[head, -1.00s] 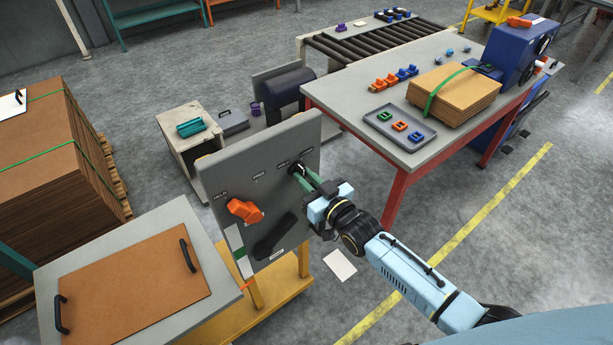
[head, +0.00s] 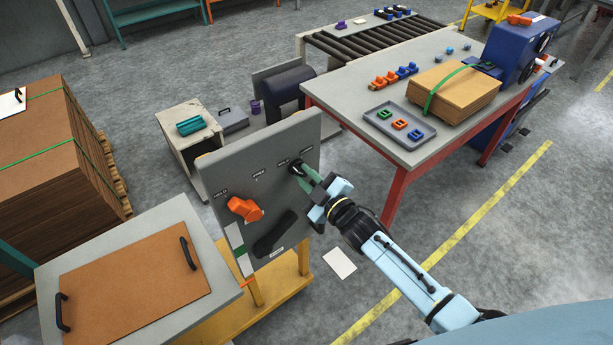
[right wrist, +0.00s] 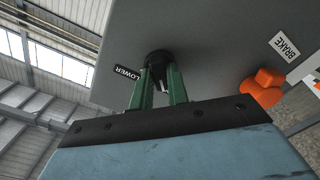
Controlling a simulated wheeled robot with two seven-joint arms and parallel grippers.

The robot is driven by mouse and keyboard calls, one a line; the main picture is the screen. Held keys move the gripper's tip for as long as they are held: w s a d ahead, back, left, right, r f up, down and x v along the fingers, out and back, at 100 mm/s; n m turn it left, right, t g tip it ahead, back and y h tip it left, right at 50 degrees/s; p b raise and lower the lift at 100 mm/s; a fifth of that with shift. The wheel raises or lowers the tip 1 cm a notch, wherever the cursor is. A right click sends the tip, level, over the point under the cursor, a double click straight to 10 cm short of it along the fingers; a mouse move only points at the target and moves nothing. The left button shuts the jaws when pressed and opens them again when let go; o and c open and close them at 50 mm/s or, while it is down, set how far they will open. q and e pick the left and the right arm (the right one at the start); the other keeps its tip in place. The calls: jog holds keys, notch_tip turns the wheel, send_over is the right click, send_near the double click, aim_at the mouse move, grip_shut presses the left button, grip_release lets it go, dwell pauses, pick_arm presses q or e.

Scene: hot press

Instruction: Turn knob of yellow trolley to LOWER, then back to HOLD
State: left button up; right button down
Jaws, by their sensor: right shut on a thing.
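The yellow trolley (head: 262,290) carries an upright grey panel (head: 225,180). A small black knob (head: 297,167) sits near the panel's upper right, with small labels beside it. My right gripper (head: 305,178) has its green fingers shut around this knob. In the right wrist view the knob (right wrist: 157,60) lies between the fingertips, partly hidden by them. A LOWER label (right wrist: 127,75) is just beside it. The knob's exact pointing direction is hard to tell. My left gripper is out of view.
An orange knob (head: 245,209) and a dark handle (head: 274,234) are on the same panel. A red-legged table (head: 345,105) with a tray and boxes stands behind at right. A cardboard stack (head: 50,150) is at left. Floor to the right is open.

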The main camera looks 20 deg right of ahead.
jog(key=shift+n, duration=0.4)
jog(key=c, duration=1.4)
grip_release()
jog(key=shift+o, duration=0.2)
jog(key=shift+s, duration=0.1)
jog(key=v, duration=1.3)
jog(key=shift+b, duration=0.3)
jog(key=shift+s, duration=0.1)
